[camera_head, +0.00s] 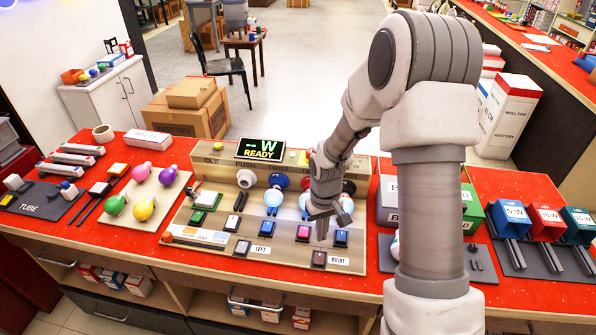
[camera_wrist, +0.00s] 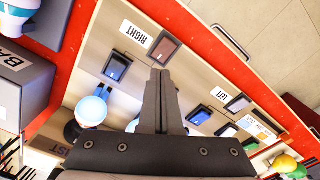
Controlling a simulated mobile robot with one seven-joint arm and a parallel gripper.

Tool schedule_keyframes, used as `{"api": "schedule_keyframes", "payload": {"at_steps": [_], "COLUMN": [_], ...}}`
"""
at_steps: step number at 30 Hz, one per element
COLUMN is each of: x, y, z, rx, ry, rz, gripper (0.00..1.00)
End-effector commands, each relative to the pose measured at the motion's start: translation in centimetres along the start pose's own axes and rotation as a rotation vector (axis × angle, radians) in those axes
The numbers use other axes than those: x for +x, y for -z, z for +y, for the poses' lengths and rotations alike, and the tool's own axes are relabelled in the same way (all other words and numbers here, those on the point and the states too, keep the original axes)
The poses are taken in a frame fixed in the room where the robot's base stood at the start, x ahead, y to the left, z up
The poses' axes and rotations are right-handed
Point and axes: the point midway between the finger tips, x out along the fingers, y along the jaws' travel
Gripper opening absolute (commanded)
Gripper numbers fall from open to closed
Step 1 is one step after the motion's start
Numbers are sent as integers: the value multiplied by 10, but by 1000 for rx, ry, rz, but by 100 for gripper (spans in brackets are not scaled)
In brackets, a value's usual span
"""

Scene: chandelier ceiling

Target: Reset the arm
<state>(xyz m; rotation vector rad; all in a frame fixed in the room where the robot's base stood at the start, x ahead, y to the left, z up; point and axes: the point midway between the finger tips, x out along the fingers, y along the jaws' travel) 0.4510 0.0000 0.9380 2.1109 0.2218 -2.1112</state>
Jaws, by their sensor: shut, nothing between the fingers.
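My arm reaches from the right foreground over the red counter and bends down to the test board. My gripper (camera_head: 321,212) is above the front right part of the board, near the blue button (camera_head: 341,238) and the brown RIGHT button (camera_head: 319,258). In the wrist view my gripper (camera_wrist: 161,74) points toward the brown RIGHT button (camera_wrist: 165,49), with the blue button (camera_wrist: 116,67) to its left. Its two fingers are together with nothing between them. Whether the tips touch the board cannot be told.
The board (camera_head: 215,240) carries lamps, buttons and a display (camera_head: 260,149) reading "-- W READY". Coloured bulbs on a tray (camera_head: 148,232) lie left. A grey bin (camera_head: 389,213) stands close behind my arm; blue, red and teal boxes (camera_head: 546,222) stand right.

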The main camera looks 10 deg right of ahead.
Motion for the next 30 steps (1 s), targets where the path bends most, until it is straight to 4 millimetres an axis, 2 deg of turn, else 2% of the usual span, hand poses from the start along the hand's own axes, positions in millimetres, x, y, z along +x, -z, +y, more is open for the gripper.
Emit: {"api": "schedule_keyframes", "payload": {"at_steps": [5,8,14,21,30], "x": [-8,-29,-96,-169,-239], "y": [0,-2,-15,-47,-100], "z": [1,2,4,0,-12], "rx": [2,9,37,79,135], "ry": [-6,-21,-65,-101,-112], "rz": [8,28,94,180,295], "gripper": [0,0,0,0,0]}}
